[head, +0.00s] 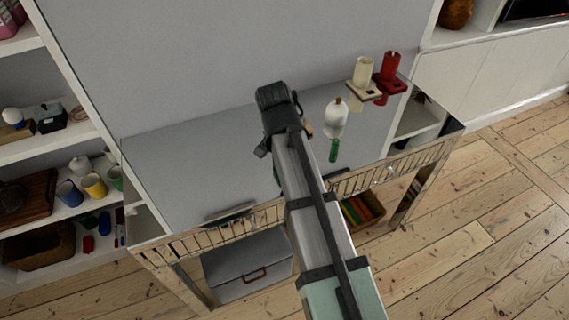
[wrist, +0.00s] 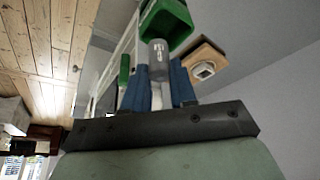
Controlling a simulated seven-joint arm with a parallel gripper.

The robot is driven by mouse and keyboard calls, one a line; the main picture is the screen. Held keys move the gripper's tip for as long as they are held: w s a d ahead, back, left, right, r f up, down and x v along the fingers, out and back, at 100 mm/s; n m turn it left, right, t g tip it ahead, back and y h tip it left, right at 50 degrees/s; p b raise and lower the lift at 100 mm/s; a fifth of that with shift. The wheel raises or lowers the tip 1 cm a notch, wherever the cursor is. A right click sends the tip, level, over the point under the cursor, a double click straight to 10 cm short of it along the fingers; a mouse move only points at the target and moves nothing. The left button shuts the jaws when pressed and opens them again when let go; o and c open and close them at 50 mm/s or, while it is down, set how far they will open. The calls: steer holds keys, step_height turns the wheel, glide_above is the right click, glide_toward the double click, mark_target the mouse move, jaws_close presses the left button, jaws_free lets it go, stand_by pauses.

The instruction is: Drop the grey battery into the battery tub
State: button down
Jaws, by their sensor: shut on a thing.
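In the wrist view my gripper (wrist: 155,72) has its two blue fingers shut on the grey battery (wrist: 158,60), a grey cylinder that sticks out beyond the fingertips. An open green box (wrist: 177,22), apparently the battery tub, shows just past the battery's end at the top. The battery overlaps the tub's edge in the picture; I cannot tell the height between them. In the head view my arm covers the battery, the fingers and the tub.
The grey tabletop (head: 190,150) holds a white bulb-shaped thing (head: 337,112), a green piece (head: 334,150), and cream (head: 363,70) and red (head: 390,66) holders at the back right. A wooden block (wrist: 205,55) with a white fitting lies right of the tub. The table's left part is clear.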

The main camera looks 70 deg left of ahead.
steer(key=c, duration=0.8)
jaws_free()
steer(key=v, duration=1.3)
steer(key=shift+s+d+r, duration=0.1)
steer(key=shift+r, duration=0.3)
steer(key=shift+f, duration=0.1)
